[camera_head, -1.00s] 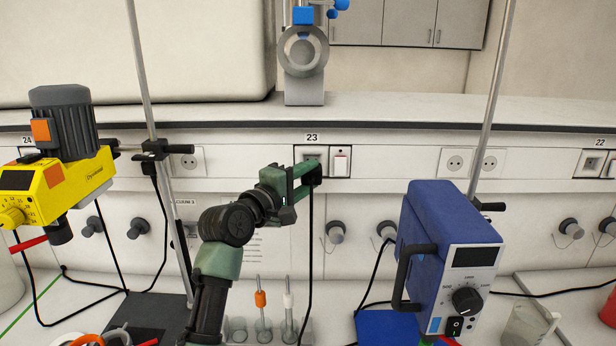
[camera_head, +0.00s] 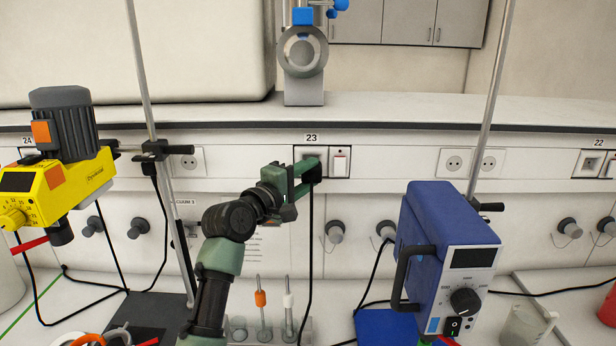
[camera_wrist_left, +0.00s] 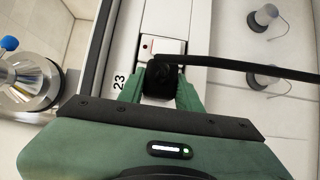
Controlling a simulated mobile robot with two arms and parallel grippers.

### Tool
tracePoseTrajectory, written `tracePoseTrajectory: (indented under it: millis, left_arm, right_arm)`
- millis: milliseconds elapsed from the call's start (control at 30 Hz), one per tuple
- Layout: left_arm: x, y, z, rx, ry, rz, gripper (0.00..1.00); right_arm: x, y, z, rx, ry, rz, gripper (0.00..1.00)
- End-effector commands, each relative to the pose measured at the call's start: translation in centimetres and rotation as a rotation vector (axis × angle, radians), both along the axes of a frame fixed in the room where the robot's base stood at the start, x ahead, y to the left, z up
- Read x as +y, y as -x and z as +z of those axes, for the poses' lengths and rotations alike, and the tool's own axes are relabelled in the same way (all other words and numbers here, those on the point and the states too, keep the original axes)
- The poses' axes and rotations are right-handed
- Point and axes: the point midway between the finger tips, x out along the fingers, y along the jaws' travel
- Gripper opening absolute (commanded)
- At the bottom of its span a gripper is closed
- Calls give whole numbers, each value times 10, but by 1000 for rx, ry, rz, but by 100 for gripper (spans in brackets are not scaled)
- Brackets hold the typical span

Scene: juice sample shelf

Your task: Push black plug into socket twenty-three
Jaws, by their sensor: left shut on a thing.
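My left gripper (camera_head: 308,178) is shut on the black plug (camera_head: 315,173), just in front of the socket labelled 23. The plug's black cord hangs straight down from it. In the left wrist view the plug (camera_wrist_left: 162,79) sits between the green fingers, in line with the socket panel, with its cord running right. Socket twenty-three (camera_head: 311,154) is a grey-framed outlet below the "23" label, with a white switch beside it. The plug and fingers cover its lower part. I cannot tell how deep the plug sits. My right gripper is not in view.
A yellow stirrer (camera_head: 60,185) on a stand is at left, and a blue device (camera_head: 440,260) is at right. Glass tubes in a rack (camera_head: 262,325) stand below my arm. Wall knobs (camera_head: 335,231) stick out below the socket strip.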

Motion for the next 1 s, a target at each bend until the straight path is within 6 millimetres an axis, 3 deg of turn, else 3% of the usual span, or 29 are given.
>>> tracePoseTrajectory:
  millis: [1000]
  left_arm:
    - [0,-7,1,1,1,0,0]
  right_arm:
    - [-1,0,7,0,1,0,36]
